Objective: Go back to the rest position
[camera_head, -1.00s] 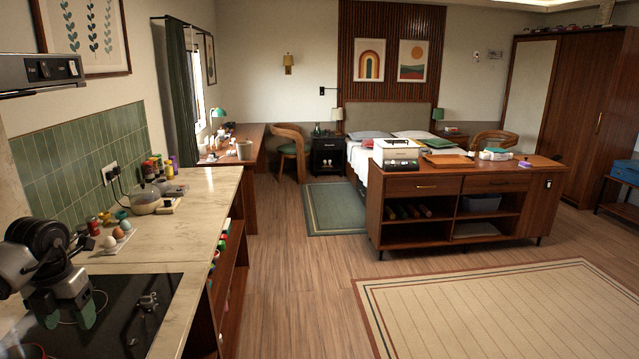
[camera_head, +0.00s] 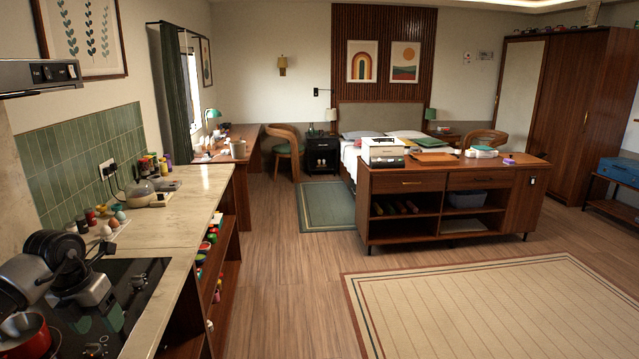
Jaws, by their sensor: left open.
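My left gripper (camera_head: 98,319) is at the lower left, over the black cooktop (camera_head: 140,268). Its green-tipped fingers are apart, with nothing seen between them. Its dark wrist and grey arm come in from the left edge. My right gripper is not in view.
A red pot (camera_head: 24,334) stands at the lower left corner, beside my left arm and partly cut off. The wooden floor (camera_head: 270,290) to the right is clear.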

